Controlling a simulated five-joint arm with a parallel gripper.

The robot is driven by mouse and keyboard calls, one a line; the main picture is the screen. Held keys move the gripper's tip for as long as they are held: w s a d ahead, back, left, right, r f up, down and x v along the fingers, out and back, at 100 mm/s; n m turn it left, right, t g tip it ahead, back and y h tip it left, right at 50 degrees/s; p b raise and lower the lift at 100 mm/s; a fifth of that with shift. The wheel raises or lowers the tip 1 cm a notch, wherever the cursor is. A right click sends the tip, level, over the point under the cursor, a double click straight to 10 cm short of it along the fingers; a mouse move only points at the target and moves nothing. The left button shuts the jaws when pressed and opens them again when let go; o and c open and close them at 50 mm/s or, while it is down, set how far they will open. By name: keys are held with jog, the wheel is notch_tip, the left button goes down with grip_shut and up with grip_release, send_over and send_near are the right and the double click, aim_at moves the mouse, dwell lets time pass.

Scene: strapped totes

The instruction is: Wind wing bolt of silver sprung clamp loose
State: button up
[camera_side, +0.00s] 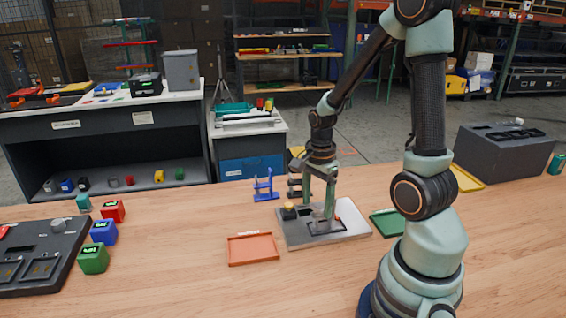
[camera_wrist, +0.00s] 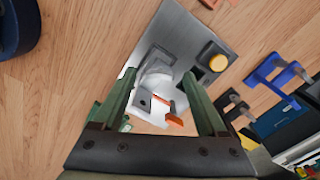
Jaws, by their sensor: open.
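A silver-grey plate (camera_side: 352,222) lies on the wooden table in the side view, and it also shows in the wrist view (camera_wrist: 180,28). A pale grey clamp-like fitting (camera_wrist: 156,72) stands on it. Small orange parts (camera_wrist: 174,119) show on or beside the fitting; I cannot tell which part is the wing bolt. My gripper (camera_wrist: 160,78) is open, its two green fingers on either side of the fitting. I cannot tell whether they touch it. In the side view my gripper (camera_side: 322,200) points down over the plate and hides much of the fitting.
A black block with a yellow knob (camera_wrist: 218,62) stands on the plate, close to one finger. A blue stand (camera_side: 265,187) is behind the plate. An orange tray (camera_side: 253,249) lies front left and a green tray (camera_side: 388,222) right. Bare table lies in front.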

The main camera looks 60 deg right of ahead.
jog(key=shift+c, duration=0.3)
grip_shut()
